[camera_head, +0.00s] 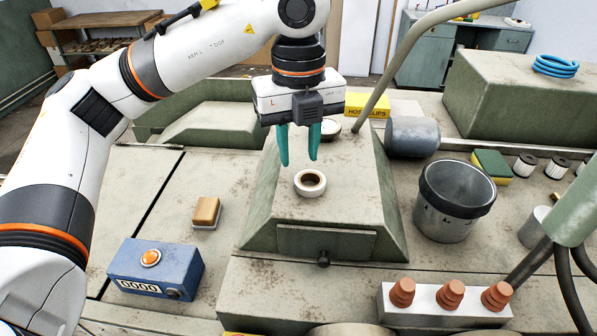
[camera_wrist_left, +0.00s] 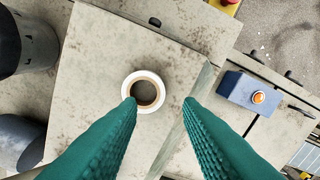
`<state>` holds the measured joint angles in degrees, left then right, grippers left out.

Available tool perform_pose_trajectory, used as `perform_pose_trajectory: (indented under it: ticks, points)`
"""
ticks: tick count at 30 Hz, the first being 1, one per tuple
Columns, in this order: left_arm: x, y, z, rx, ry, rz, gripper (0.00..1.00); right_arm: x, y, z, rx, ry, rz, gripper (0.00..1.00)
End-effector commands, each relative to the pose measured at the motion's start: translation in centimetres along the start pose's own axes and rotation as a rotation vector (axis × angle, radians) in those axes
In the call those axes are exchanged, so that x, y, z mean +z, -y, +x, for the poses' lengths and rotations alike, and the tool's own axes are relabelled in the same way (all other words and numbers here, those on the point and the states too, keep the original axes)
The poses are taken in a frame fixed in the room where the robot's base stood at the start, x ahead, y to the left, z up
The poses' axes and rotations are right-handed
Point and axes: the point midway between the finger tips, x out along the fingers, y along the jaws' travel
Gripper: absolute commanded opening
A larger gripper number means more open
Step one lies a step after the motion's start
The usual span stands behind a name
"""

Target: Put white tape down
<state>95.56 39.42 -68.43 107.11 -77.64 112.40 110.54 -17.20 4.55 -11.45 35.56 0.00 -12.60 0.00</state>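The white tape (camera_head: 310,183) is a white roll with a brown core. It lies flat on top of the raised grey-green block (camera_head: 345,205) in the head view. In the left wrist view the tape (camera_wrist_left: 143,91) shows whole, near the tip of the left-hand finger. My left gripper (camera_head: 299,162), with teal fingers, is above the block just behind the tape. Its fingers are apart with nothing between them, and they also show in the left wrist view (camera_wrist_left: 160,101). I cannot tell whether a finger touches the tape. My right gripper is not in view.
A blue counter box (camera_head: 150,270) with an orange button stands front left, with a tan-topped brush or block (camera_head: 206,212) behind it. A grey metal bucket (camera_head: 453,205) stands right of the block. A white holder with red-brown insulators (camera_head: 445,305) is at front right.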

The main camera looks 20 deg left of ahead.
Motion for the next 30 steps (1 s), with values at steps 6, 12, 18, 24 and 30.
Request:
perform_pose_trajectory:
  ticks: [6,12,18,24,30]
  points:
    - [0.0,0.0,-4.5,0.002,-0.004,0.001,0.32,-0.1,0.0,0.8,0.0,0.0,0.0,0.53]
    - [0.0,0.0,-6.4,0.0,-0.002,0.0,0.32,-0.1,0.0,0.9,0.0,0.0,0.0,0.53]
    - [0.0,0.0,-6.7,-0.001,0.0,0.002,0.32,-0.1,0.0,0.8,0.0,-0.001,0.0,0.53]
    - [0.0,0.0,-6.7,-0.001,0.0,0.002,0.32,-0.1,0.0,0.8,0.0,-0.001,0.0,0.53]
    - [0.0,0.0,-6.7,-0.001,0.0,0.001,0.32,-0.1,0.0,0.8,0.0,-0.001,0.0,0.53]
